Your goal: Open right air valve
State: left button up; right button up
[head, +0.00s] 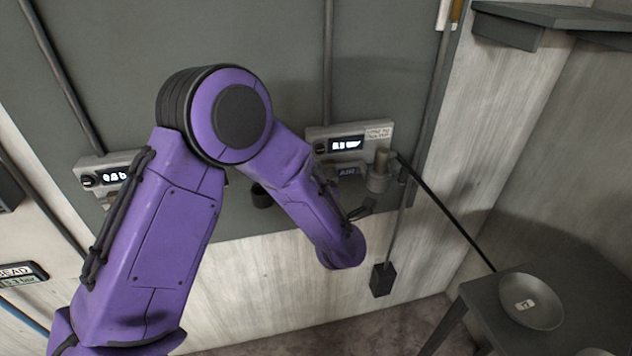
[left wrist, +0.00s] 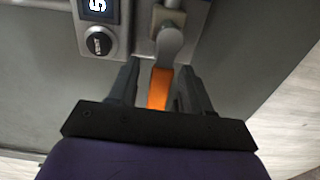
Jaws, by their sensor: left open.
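The right air valve shows in the left wrist view as a grey lever (left wrist: 170,42) with an orange handle end (left wrist: 160,90), below a metal fitting. My left gripper (left wrist: 157,78) is open, with one dark finger on each side of the orange handle. I see a gap between the handle and the left finger; the right finger is closer, and contact is unclear. In the head view my left arm reaches the right panel (head: 322,133), and the wrist hides most of the valve below it. A small AIR label (head: 347,171) shows there. My right gripper is out of view.
A second panel (head: 88,174) with a display is on the left, partly behind my arm. A black hose (head: 450,215) runs from the right fitting (head: 380,172) toward a dark table (head: 478,292) with a metal bowl (head: 531,301). A black block (head: 382,279) hangs below the fitting.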

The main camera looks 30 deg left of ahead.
pick_arm(q)
jog(key=b+v, duration=0.3)
jog(key=v, duration=0.7)
jog(key=s+f+m+g+h, duration=0.3)
jog(key=f+m+h, duration=0.6)
jog(key=f+m, duration=0.95)
jog(key=s+a+f+g, duration=0.3)
jog(key=s+f, duration=0.6)
jog(key=s, duration=0.2)
jog(key=s+a+f+m+g+b, duration=0.1)
jog(key=s+a+f+g, duration=0.2)
jog(key=s+f, duration=0.6)
jog(key=s+a, duration=0.1)
jog(key=s, duration=0.2)
jog(key=shift+s+f+g, duration=0.15)
jog(key=shift+s+g, duration=0.15)
jog(key=shift+g, duration=0.1)
jog(key=shift+a, duration=0.1)
